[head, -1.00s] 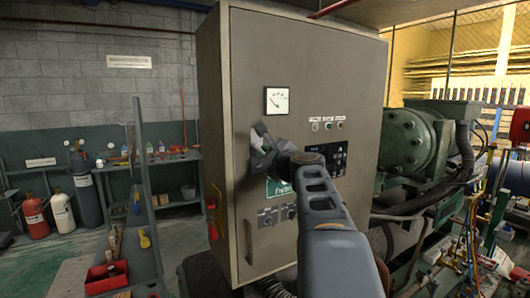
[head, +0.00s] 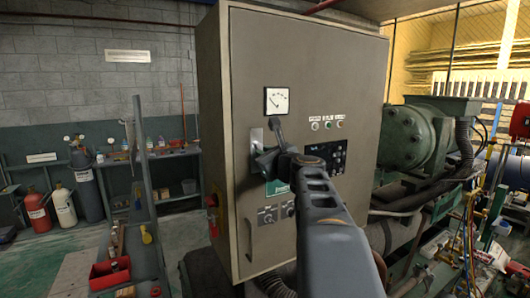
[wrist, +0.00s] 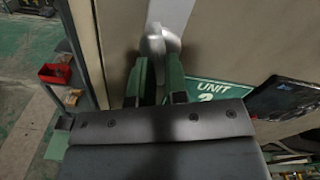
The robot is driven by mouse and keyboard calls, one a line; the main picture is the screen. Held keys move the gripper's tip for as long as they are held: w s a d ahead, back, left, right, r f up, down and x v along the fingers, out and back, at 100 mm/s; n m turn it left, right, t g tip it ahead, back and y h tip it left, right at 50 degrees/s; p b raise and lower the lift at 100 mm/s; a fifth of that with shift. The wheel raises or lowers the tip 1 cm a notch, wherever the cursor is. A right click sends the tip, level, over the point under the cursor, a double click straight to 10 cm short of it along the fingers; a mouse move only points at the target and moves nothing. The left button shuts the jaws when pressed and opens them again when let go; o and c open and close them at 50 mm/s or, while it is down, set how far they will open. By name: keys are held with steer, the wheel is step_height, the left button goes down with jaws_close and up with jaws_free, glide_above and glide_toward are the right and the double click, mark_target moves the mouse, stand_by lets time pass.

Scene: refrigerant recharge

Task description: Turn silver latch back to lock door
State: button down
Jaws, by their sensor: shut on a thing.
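The tan cabinet door (head: 300,70) is closed against its frame. The silver latch (head: 256,138) is on its left side, below the gauge, and is partly hidden by my gripper (head: 264,148). In the wrist view the latch shows as a bright plate with a rounded knob (wrist: 156,42). My gripper's green fingers (wrist: 157,68) are at the lower part of this knob, one on each side, and are shut on it. The knob's exact angle is hard to tell because the fingers cover part of it.
A gauge (head: 277,101) is above the latch, and buttons and a dark panel (head: 328,158) are to its right. Green compressor machinery (head: 408,140) stands right of the cabinet. A shelf with a red bin (head: 110,273) is at the left. Floor shows left of the cabinet.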

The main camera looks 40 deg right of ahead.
stand_by(0.4)
steer(key=m+p, duration=0.2)
steer(key=m, duration=0.1)
steer(key=shift+r, duration=0.15)
steer(key=c, duration=1.6)
jaws_free()
steer(key=shift+m, duration=0.4)
steer(key=o, duration=0.4)
steer(key=shift+s, duration=0.15)
steer(key=shift+s+a, duration=0.2)
steer(key=shift+s, duration=1.25)
steer(key=shift+s+a, duration=0.2)
steer(key=shift+s, duration=1.25)
steer(key=shift+s+a, duration=0.2)
steer(key=shift+s, duration=1.25)
